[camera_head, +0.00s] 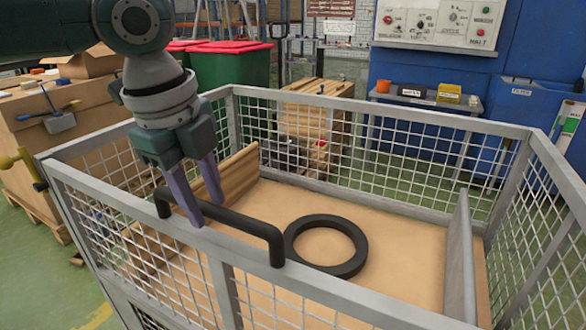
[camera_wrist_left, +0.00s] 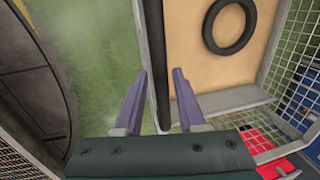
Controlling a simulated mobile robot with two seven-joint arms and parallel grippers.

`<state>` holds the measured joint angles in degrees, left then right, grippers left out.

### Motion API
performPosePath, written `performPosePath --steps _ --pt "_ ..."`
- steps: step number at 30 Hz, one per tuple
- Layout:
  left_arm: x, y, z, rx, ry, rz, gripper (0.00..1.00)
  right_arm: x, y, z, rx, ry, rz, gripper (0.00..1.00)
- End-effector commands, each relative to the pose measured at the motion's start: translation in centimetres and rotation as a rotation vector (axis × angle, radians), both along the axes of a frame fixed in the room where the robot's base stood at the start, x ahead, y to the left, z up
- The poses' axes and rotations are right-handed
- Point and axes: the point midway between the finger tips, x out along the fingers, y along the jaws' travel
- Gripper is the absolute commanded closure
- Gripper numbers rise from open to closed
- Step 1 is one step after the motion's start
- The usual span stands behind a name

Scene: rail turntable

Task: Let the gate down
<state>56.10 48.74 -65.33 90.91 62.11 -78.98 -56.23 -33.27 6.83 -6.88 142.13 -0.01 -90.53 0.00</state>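The gate is the near mesh side of a grey wire cage, with a flat top rail (camera_head: 330,288). A black bar handle (camera_head: 245,224) stands up from this rail; it also shows in the left wrist view (camera_wrist_left: 160,60). My left gripper (camera_head: 207,213) points down at the handle's left part. Its two purple fingers are apart, one on each side of the handle, with gaps visible in the left wrist view (camera_wrist_left: 159,85). The gate stands upright. My right gripper is in neither view.
A black ring (camera_head: 326,245) lies on the cage's tan floor. A yellow-ended lever (camera_head: 18,158) is at the cage's left corner. Pallet boxes (camera_head: 85,125) stand at left, and a blue cabinet (camera_head: 400,75) is behind. Green floor (camera_head: 40,270) is open at the near left.

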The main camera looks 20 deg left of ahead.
Motion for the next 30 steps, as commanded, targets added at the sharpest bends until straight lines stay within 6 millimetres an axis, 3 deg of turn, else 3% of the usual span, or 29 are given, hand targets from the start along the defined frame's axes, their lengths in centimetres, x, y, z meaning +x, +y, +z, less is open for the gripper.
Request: performPosePath --steps 1,10,30 --pt "0.0 -0.01 0.01 0.0 0.0 0.0 0.68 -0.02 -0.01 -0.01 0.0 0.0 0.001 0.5" --pt "0.0 -0.01 0.02 0.0 0.0 0.0 1.0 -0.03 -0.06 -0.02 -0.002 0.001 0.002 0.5" --pt "-0.01 -0.01 0.04 0.0 0.0 0.0 1.0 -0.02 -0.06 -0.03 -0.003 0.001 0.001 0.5"
